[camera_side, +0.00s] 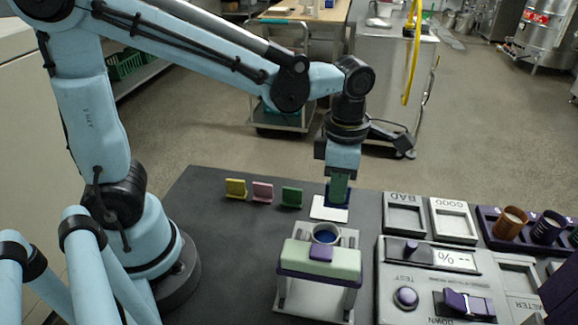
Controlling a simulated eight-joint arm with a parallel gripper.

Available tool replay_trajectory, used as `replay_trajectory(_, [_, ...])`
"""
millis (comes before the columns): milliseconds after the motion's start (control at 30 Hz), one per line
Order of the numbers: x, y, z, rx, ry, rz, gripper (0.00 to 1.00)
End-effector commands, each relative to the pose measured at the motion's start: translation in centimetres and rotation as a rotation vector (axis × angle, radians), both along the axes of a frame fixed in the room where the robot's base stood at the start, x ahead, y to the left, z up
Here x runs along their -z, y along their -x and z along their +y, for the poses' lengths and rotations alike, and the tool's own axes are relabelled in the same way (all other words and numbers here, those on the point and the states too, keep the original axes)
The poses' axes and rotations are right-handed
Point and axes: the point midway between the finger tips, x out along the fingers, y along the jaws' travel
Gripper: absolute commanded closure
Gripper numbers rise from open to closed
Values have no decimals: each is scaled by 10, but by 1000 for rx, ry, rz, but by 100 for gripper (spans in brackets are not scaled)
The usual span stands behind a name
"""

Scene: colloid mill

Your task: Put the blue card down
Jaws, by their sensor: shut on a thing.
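The blue card (328,195) is dark blue and stands roughly upright at the white square (322,213) on the dark table. My gripper (339,190) points down and is shut on the card, covering part of it. The card's lower edge is at or just above the white square; I cannot tell whether they touch. A yellow card (235,188), a pink card (262,192) and a green card (292,197) stand in a row to the left.
A pale green and white machine with a purple block (321,253) stands in front of my gripper, with a cup (326,234) behind its top. A grey control panel (393,303), trays marked BAD (388,213) and GOOD (437,222), and a purple rack (487,222) occupy the right.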

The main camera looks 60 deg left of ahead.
Motion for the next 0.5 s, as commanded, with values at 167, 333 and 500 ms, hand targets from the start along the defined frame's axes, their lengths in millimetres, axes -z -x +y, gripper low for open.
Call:
replay_trajectory(167, [23, -23, 31, -5, 0, 0, 100])
replay_trajectory(333, [38, -38, 52, -1, 0, 0, 100])
replay_trajectory(500, [45, -43, 59, 2, 0, 0, 100])
